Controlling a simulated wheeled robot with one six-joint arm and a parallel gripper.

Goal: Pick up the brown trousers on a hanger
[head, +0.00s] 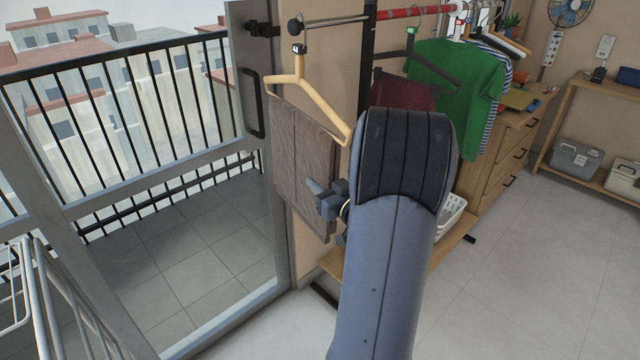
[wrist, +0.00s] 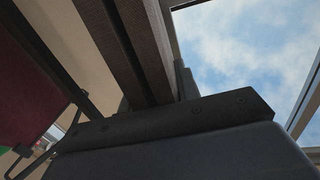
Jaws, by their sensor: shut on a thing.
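The brown trousers (head: 305,160) hang folded over a light wooden hanger (head: 298,88) at the left end of the clothes rail (head: 338,21) in the head view. My gripper (head: 328,202) is at the lower right edge of the trousers, shut on them. My arm hides part of the gripper. In the wrist view the brown cloth (wrist: 145,45) runs up from between the jaws, close to the camera. The fingertips are not clear there.
A maroon garment (head: 402,92) and a green shirt (head: 455,85) hang to the right on the same rack. A glass door with a metal frame (head: 250,150) stands close on the left. A white basket (head: 449,214) sits low behind my arm. The floor at right is clear.

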